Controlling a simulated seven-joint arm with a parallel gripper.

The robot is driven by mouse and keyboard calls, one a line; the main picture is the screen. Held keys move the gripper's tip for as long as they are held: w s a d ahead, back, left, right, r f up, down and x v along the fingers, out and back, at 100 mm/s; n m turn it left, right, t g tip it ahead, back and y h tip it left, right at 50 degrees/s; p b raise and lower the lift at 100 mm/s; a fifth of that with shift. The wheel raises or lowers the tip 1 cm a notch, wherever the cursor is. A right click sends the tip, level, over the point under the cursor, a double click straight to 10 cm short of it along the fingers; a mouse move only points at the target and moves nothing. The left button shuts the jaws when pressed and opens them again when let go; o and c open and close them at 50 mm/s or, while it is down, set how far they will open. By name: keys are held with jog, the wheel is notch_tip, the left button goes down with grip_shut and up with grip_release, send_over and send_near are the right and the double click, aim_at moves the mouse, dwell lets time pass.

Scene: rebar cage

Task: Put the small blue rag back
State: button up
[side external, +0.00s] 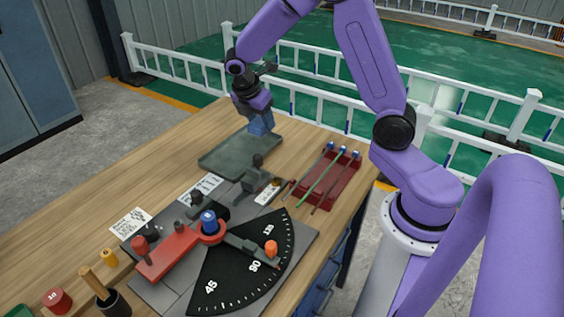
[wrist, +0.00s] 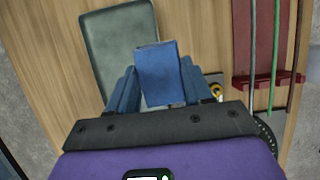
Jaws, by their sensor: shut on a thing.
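The small blue rag (wrist: 158,72) shows in the wrist view as a folded block between the two blue fingers of my gripper (wrist: 160,92). My gripper is shut on it. In the side view my gripper (side external: 262,126) points down at the far end of the wooden table, above the back edge of a shallow grey-green tray (side external: 228,158). The tray also shows in the wrist view (wrist: 112,32), partly hidden behind the rag and fingers. No other thing shows on the visible part of the tray. In the side view I cannot separate the rag from the blue fingers.
A dark red rack (side external: 335,188) with several thin rods stands right of the tray. A bending jig with a red lever (side external: 180,250) and a black angle plate (side external: 245,275) fills the near middle. A cup (side external: 113,303) stands near left. The table's far left is clear.

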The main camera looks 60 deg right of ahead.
jog(key=s+a+r, duration=0.1)
jog(key=s+r, duration=0.1)
jog(key=s, duration=1.8)
jog(key=w+d+f, duration=0.1)
jog(key=w+f, duration=0.2)
jog(key=w, duration=0.1)
jog(key=w+d+f, duration=0.1)
jog(key=w+f, duration=0.2)
jog(key=w, duration=0.1)
jog(key=w+d+f, duration=0.1)
jog(key=w+f, duration=0.2)
jog(key=w, duration=0.1)
jog(key=shift+w+d+f, duration=0.15)
jog(key=shift+w+f, duration=0.05)
jog(key=shift+w, duration=0.15)
jog(key=shift+w+f, duration=0.15)
jog(key=shift+f, duration=0.05)
jog(key=shift+w+f, duration=0.1)
jog(key=shift+f, duration=1.55)
jog(key=shift+f, duration=0.1)
jog(key=o, duration=1)
